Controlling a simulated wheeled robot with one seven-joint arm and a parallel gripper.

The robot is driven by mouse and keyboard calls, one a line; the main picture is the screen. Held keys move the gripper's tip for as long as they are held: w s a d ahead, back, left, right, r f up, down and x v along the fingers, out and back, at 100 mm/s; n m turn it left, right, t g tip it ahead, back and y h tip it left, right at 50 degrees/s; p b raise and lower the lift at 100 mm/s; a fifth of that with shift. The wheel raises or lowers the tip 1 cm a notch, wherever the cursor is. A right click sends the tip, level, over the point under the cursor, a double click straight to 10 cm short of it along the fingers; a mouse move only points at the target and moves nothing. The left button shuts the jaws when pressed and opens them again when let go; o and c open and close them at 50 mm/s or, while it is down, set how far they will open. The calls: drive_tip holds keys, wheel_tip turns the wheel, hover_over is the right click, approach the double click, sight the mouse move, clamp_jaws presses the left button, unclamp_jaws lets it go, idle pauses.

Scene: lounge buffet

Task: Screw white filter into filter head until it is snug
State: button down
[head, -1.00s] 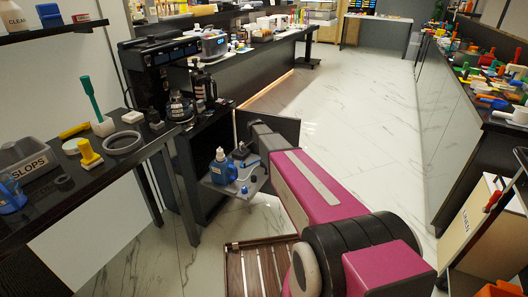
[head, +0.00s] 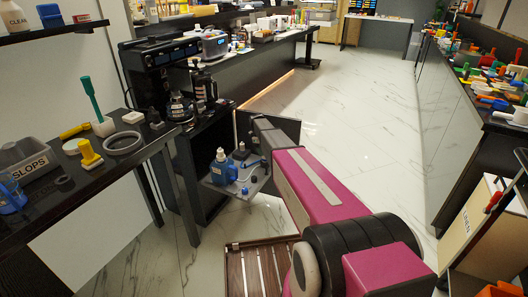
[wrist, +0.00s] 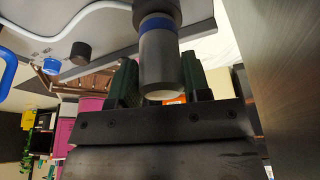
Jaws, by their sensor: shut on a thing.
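In the wrist view my gripper (wrist: 160,88) has its two green fingers shut around a cylinder that I take to be the white filter (wrist: 160,65). The filter looks grey in shadow, with a pale lower end and a blue band near its top. A wider grey part, probably the filter head (wrist: 155,6), meets it at the picture's top edge. The view does not show whether the joint is tight. In the head view my gripper and the filter are hidden behind my arm and the open cabinet.
A grey shelf (head: 232,188) juts from the dark cabinet, bearing a blue bottle (head: 220,170). The wrist view shows a blue cap (wrist: 51,66), a black cap (wrist: 80,53) and a white tube (wrist: 62,34) close by. A slatted wooden rack (head: 262,270) lies low in front.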

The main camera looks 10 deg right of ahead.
drive_tip(key=c, duration=0.5)
unclamp_jaws()
drive_tip(key=shift+c, duration=0.4)
drive_tip(key=shift+r, duration=0.1)
drive_tip(key=shift+r, duration=2.95)
drive_tip(key=shift+r, duration=0.1)
drive_tip(key=v, duration=1)
drive_tip(key=shift+r, duration=0.25)
